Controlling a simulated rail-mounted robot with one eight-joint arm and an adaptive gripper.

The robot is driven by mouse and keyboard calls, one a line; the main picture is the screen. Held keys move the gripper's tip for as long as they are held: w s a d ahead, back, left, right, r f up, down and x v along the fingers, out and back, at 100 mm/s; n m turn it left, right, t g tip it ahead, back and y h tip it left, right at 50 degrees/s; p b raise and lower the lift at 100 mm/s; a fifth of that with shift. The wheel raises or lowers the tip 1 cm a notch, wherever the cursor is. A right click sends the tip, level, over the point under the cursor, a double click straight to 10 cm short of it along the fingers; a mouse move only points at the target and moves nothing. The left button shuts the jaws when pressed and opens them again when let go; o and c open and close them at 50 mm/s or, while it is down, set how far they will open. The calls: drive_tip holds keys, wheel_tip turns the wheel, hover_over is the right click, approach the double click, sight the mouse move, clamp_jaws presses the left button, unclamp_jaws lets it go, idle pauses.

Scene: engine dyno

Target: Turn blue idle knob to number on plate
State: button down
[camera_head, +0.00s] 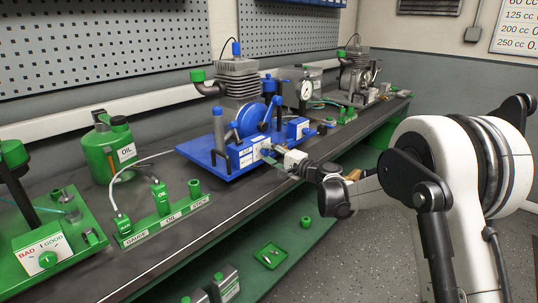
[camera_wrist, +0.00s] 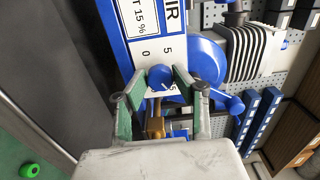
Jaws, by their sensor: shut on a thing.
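The blue idle knob (camera_wrist: 159,77) is between the green-padded fingers of my gripper (camera_wrist: 160,84) in the wrist view. My gripper is shut on it. The white plate (camera_wrist: 149,48) behind the knob carries the numbers 0 and 5, with another number partly hidden by the right finger. In the head view my gripper (camera_head: 272,153) reaches the front panel (camera_head: 249,147) of the blue engine stand (camera_head: 207,160), and the knob is hidden there. I cannot tell which number the knob points to.
A grey engine (camera_head: 238,82) with a blue flywheel cover stands on the blue base. A green oil can (camera_head: 105,150) and green gauge stand (camera_head: 165,218) are left on the bench. Blue lever parts (camera_wrist: 232,103) sit close to the right finger.

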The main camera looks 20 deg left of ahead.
idle(0.4)
drive_tip(key=c, duration=1.4)
unclamp_jaws()
drive_tip(key=shift+d, duration=0.1)
drive_tip(key=v, duration=1.2)
drive_tip(key=shift+s, duration=0.1)
drive_tip(key=s+d+r+n+h+p, duration=0.2)
drive_tip(key=s+d+r+h+p, duration=0.2)
drive_tip(key=s+d+r+h, duration=0.55)
drive_tip(key=s+d+h+p, duration=0.1)
drive_tip(key=s+d+h, duration=0.1)
drive_tip(key=s+d, duration=0.7)
drive_tip(key=s+d+n+h+p, duration=0.1)
drive_tip(key=s+d+h+p, duration=0.1)
drive_tip(key=s+d, duration=0.8)
drive_tip(key=s+d+n+h+p, duration=0.1)
drive_tip(key=s+d+h+p, duration=0.1)
drive_tip(key=s+d, duration=0.7)
drive_tip(key=shift+s+d+f+h, duration=0.1)
drive_tip(key=shift+s+d+h, duration=0.05)
drive_tip(key=shift+s+h, duration=0.2)
drive_tip(key=shift+s+d+f+h, duration=0.1)
drive_tip(key=shift+s+d+h, duration=0.1)
drive_tip(key=shift+s, duration=0.3)
